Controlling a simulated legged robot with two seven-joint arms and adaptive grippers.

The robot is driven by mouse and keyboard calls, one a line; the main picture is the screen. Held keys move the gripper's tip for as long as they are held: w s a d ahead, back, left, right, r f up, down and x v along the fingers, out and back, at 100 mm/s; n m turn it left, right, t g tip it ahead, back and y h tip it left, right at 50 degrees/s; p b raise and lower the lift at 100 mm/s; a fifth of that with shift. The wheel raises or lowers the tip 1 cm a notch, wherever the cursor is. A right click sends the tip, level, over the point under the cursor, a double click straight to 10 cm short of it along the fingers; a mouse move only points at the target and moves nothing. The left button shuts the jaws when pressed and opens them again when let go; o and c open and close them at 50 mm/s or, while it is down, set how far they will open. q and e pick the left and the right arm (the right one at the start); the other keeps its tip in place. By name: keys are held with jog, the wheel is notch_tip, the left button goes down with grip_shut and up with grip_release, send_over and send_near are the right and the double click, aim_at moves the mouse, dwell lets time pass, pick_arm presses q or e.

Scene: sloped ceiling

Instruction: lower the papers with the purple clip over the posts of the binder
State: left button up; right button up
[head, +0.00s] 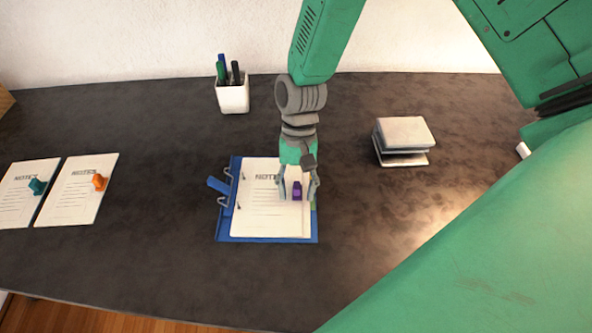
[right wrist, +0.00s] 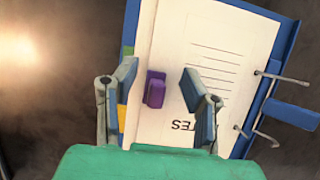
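The blue binder (head: 226,228) lies open on the dark table, with metal posts (head: 222,202) along its left side. White papers (head: 262,215) lie on or just over it, their holed edge beside the posts. I cannot tell whether the posts pass through the holes. The purple clip (head: 297,190) sits on the papers near their right edge. My right gripper (head: 298,192) is above the clip. In the right wrist view its fingers (right wrist: 160,95) are apart, with the purple clip (right wrist: 155,88) between them and gaps at both sides. My left gripper is not in view.
Two paper sheets with a teal clip (head: 37,186) and an orange clip (head: 99,182) lie at the left. A white pen cup (head: 233,98) stands at the back, and a small stack (head: 403,135) lies to the right. The table in front of the binder is clear.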

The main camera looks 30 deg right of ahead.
jog(key=v, duration=1.2)
jog(key=shift+f, duration=0.15)
